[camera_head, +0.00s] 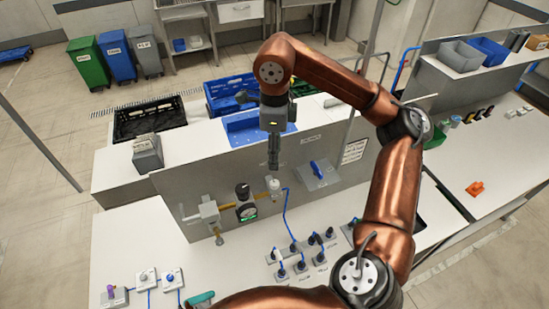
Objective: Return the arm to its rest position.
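My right arm (397,185) is copper-coloured. It rises from the bottom edge, bends at the upper right and reaches left over the bench. My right gripper (273,165) hangs from its end, pointing down, in front of the upright grey panel. Its fingers show as one narrow dark column, so I cannot tell whether they are open or shut. I see nothing hanging from them. Below the tips is a white-topped fitting (274,184) on a brass pipe; whether the tips touch it is unclear. My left gripper is not in view.
A gauge (246,211) and valve (209,213) stand left of the fitting. A switch box (317,175) with a blue lever is on the panel. Several dark plugs (301,267) stand on the bench. Behind are black (150,118) and blue crates (232,87). The bench's left middle is clear.

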